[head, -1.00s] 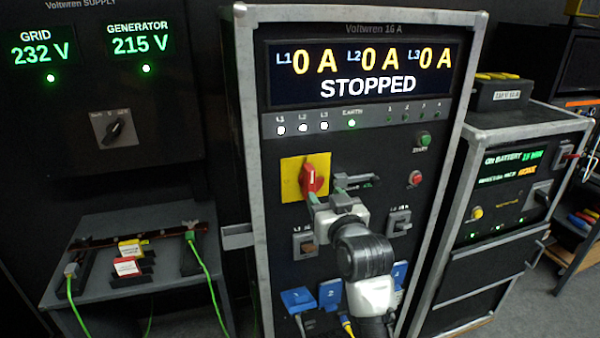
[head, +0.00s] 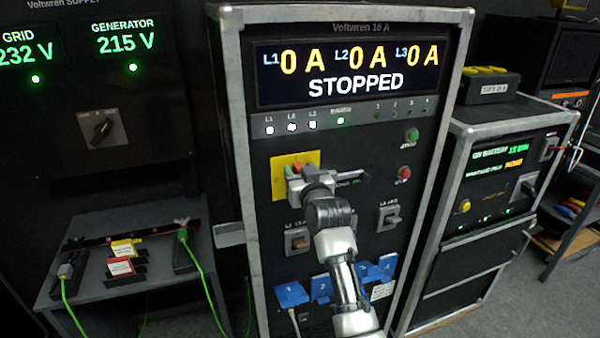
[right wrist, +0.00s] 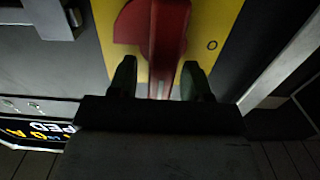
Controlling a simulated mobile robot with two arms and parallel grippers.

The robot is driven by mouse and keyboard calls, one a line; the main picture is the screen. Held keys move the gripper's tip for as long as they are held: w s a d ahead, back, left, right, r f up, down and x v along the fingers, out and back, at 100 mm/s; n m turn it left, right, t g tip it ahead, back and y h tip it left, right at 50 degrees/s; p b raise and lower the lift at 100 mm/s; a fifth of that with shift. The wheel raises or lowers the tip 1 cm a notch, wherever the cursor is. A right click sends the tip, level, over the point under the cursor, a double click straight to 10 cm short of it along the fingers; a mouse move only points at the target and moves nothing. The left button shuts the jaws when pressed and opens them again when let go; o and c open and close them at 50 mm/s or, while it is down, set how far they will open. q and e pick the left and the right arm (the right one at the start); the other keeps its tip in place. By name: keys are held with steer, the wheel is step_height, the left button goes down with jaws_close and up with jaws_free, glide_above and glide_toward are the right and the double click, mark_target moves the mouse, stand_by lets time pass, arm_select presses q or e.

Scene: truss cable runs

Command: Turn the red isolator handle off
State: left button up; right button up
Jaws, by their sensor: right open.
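The red isolator handle (head: 297,168) sits on a yellow plate (head: 280,186) on the front of the tall Voltwren cabinet. In the head view my right gripper hides most of it. My right gripper (head: 300,172) is open at the handle. In the right wrist view the red handle (right wrist: 168,35) runs along the picture's upright, its lower end between the two fingertips of my right gripper (right wrist: 158,75). Gaps show beside the handle, so the fingers look apart from it. An "O" mark shows on the yellow plate (right wrist: 222,20). My left gripper is not in view.
The cabinet display (head: 350,72) reads STOPPED and 0 A on three lines. Green (head: 411,135) and red (head: 404,173) buttons are right of the handle. Grey switches (head: 297,240) and blue socket covers (head: 292,294) lie below. A grey bench (head: 110,285) stands at left.

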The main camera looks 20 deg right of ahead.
steer(key=c, duration=0.5)
steer(key=shift+c, duration=0.2)
steer(key=shift+n, duration=0.3)
steer(key=n, duration=0.1)
steer(key=n+p, duration=0.1)
steer(key=shift+a+r+n, duration=0.1)
steer(key=shift+a+n, duration=0.3)
steer(key=f+n+p, duration=0.1)
steer(key=n, duration=0.3)
steer(key=a+f+n+p, duration=0.1)
steer(key=n, duration=0.4)
steer(key=a+n+p, duration=0.1)
steer(key=n, duration=0.4)
steer(key=shift+s+f, duration=0.1)
steer(key=shift+f, duration=0.3)
steer(key=shift+n, duration=0.4)
